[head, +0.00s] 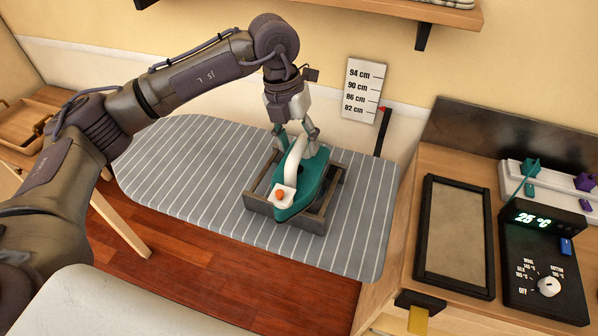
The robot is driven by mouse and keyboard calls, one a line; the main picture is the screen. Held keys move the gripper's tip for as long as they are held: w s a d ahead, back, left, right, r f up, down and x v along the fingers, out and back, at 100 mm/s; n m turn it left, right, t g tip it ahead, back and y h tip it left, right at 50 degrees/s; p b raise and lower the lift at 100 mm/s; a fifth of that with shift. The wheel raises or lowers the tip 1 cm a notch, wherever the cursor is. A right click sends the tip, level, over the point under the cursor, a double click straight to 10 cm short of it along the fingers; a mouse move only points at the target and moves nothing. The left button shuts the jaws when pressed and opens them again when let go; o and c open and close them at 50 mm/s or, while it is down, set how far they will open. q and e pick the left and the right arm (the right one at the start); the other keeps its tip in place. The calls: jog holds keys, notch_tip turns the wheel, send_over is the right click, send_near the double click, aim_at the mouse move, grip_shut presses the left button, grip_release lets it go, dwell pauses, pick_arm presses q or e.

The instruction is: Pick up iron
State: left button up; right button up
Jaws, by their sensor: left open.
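The iron (312,179) is teal with a white handle and an orange button. It rests in a dark grey frame-like stand (318,220) on the grey striped ironing board (190,165). My left gripper (296,140) reaches down from above with its fingers apart at the far end of the iron's white handle. The fingers are close to the handle, and I cannot tell whether they touch it. My right gripper is not in view.
A wooden counter to the right holds an empty dark-rimmed tray (455,284) and a black control box (541,262) reading 25 °C. A height scale (363,89) is on the wall behind. A shelf (405,12) is above. The board's left part is clear.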

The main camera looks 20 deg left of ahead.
pick_arm(q)
jog(key=shift+d+f, duration=0.2)
jog(key=shift+f, duration=0.95)
jog(key=c, duration=1.1)
jog(key=shift+w+r, duration=0.1)
jog(key=shift+r, duration=0.05)
grip_shut()
